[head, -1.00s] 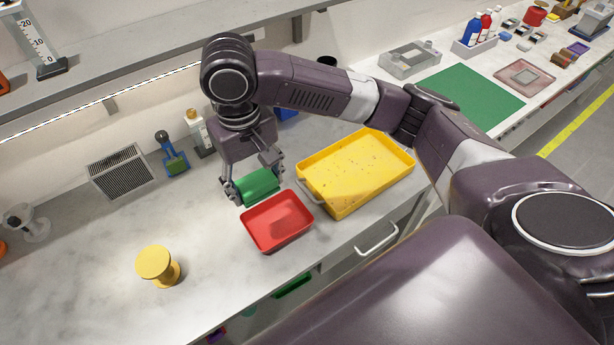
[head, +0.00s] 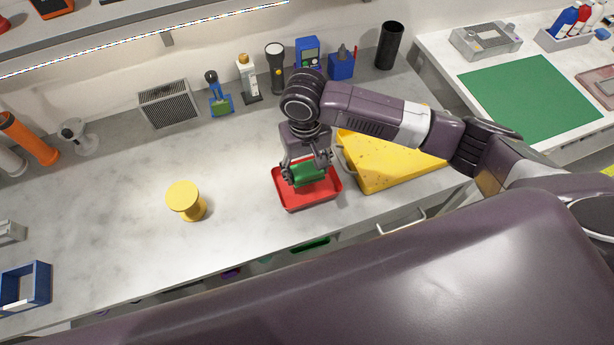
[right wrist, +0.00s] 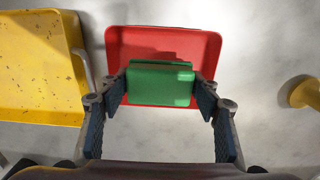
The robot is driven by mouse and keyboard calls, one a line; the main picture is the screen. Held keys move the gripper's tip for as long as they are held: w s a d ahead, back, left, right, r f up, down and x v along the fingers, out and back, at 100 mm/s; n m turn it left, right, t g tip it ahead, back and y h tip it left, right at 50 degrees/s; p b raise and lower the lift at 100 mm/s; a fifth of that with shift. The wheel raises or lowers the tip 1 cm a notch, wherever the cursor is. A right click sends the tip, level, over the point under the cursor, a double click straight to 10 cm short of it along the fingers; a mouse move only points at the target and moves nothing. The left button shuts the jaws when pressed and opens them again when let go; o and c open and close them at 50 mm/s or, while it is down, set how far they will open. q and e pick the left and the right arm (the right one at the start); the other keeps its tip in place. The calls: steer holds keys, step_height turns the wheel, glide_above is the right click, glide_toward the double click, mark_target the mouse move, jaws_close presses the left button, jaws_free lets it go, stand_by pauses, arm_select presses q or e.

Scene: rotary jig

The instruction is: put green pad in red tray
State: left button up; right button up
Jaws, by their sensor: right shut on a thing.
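The green pad (head: 309,174) is held between the fingers of my right gripper (head: 307,174), which is shut on it. In the right wrist view the green pad (right wrist: 160,83) sits between both fingers, in front of the red tray (right wrist: 165,42). In the head view the pad is over the red tray (head: 308,202), inside its outline. I cannot tell whether the pad touches the tray floor. The gripper and pad hide part of the tray. My left gripper does not show.
A yellow tray (head: 385,172) stands close to the right of the red tray. A yellow spool (head: 186,201) stands to the left. Along the wall are a grey vented box (head: 168,104), a black flashlight (head: 276,68) and a black cup (head: 390,46). The counter between is clear.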

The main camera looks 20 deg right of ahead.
mark_target(306, 181)
steer(key=shift+a+f, duration=0.1)
steer(key=shift+f, duration=0.2)
step_height(306, 181, down, 4)
steer(key=shift+f+p, duration=0.15)
steer(key=shift+p, duration=0.15)
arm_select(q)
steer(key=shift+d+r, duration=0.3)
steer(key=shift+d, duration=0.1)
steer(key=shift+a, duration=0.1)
arm_select(e)
steer(key=o, duration=1.1)
steer(key=shift+f, duration=0.1)
arm_select(q)
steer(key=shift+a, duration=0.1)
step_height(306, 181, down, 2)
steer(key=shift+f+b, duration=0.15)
steer(key=shift+b, duration=1)
arm_select(e)
step_height(306, 181, up, 12)
steer(key=shift+a+r, duration=0.1)
steer(key=shift+r, duration=0.05)
